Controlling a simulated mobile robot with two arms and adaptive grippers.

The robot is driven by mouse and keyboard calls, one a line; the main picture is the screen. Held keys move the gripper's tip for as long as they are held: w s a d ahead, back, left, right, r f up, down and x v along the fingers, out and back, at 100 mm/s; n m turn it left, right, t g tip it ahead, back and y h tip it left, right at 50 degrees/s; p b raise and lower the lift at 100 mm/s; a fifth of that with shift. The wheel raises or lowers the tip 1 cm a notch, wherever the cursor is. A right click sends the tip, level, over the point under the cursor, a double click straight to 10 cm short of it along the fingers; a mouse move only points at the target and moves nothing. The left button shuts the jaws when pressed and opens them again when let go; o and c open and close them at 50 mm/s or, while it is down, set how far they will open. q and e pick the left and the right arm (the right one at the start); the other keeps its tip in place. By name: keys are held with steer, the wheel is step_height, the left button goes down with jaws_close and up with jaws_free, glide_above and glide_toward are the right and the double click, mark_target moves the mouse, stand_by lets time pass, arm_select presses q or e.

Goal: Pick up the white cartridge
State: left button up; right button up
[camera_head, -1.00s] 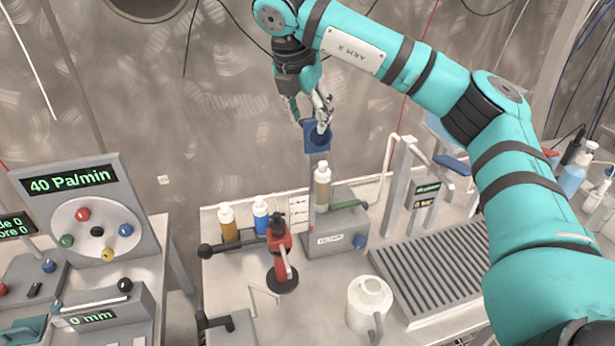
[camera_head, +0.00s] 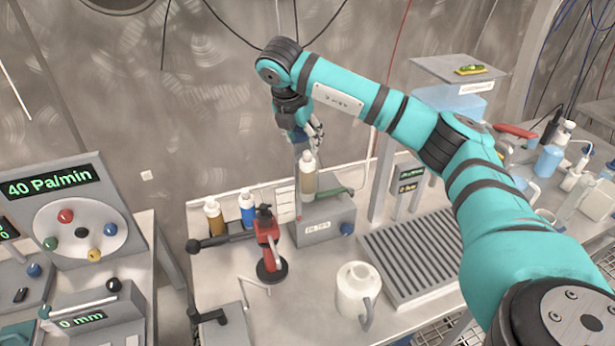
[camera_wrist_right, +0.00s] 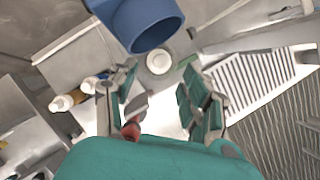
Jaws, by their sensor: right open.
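No object is clearly marked as the white cartridge. A beige bottle with a pale cap (camera_head: 308,178) stands upright at the grey device (camera_head: 325,222) on the bench. My right gripper (camera_head: 314,137) is just above the beige bottle in the head view. In the right wrist view its two fingers (camera_wrist_right: 160,98) are spread apart, with nothing held between them. My left gripper is not in view.
A blue open-ended cup or tube (camera_wrist_right: 150,25) is close to the right wrist camera. A ribbed grey tray (camera_head: 412,262) lies right.

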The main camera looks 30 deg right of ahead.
mark_target(307, 152)
steer(key=p+x, duration=0.1)
steer(key=x, duration=0.3)
steer(key=shift+d+f+p, duration=0.1)
steer(key=shift+f+p, duration=0.1)
steer(key=shift+p, duration=0.1)
steer(key=shift+f, duration=0.1)
steer(key=c, duration=0.9)
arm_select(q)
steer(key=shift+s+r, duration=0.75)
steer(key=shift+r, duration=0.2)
arm_select(e)
jaws_close()
